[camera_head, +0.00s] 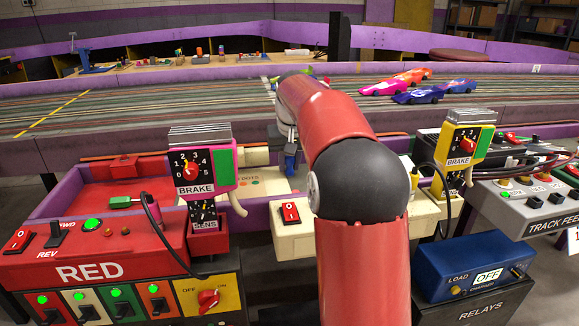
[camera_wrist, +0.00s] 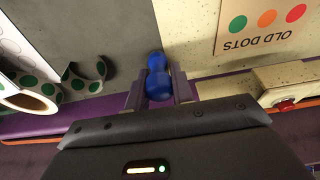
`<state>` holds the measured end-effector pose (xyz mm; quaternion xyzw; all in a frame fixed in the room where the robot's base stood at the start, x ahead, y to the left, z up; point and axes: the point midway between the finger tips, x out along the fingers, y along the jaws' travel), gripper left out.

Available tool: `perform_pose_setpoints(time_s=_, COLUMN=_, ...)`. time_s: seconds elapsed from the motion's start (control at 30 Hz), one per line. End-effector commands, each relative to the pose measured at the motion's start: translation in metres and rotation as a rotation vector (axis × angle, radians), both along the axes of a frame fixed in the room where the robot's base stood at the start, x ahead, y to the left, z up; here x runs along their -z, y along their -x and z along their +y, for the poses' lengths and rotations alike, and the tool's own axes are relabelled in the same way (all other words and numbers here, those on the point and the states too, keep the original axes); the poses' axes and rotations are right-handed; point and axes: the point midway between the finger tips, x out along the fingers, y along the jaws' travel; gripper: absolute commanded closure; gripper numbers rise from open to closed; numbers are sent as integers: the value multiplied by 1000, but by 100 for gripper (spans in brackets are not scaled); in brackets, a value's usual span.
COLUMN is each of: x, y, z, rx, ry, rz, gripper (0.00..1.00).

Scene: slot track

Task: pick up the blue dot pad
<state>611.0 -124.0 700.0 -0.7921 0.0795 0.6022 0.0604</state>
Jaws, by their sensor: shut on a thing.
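The blue dot pad (camera_wrist: 158,78) is a small, rounded blue piece with a narrow waist in the wrist view. My gripper (camera_wrist: 158,88) is shut on it, with one finger on each side. In the head view my red arm reaches forward, and my gripper (camera_head: 290,150) is over the cream tray behind the consoles, with a bit of blue showing there. The fingertips are mostly hidden by the arm in that view. I cannot tell whether the pad touches the surface below.
An "OLD DOTS" card (camera_wrist: 262,22) lies right of the pad; a roll of green dots (camera_wrist: 28,97) is at left. The red RED console (camera_head: 95,265), brake controller (camera_head: 200,165) and yellow brake controller (camera_head: 462,150) stand close to my arm. Cars (camera_head: 418,96) sit on the track behind.

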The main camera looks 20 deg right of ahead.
Motion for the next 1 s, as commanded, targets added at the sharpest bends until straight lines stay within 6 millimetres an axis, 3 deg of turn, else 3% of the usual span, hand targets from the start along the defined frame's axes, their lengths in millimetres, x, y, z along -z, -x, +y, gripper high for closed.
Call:
perform_pose_setpoints(time_s=0.17, x=-5, y=0, z=0, rx=0, ry=0, rz=-1, gripper=99)
perform_pose_setpoints(time_s=0.37, x=-27, y=-1, z=0, rx=0, ry=1, rz=-3, gripper=99)
perform_pose_setpoints(time_s=0.8, x=-139, y=-1, z=0, rx=0, ry=1, rz=-3, gripper=99)
perform_pose_setpoints(time_s=1.0, x=-177, y=-1, z=0, rx=0, ry=0, rz=-2, gripper=99)
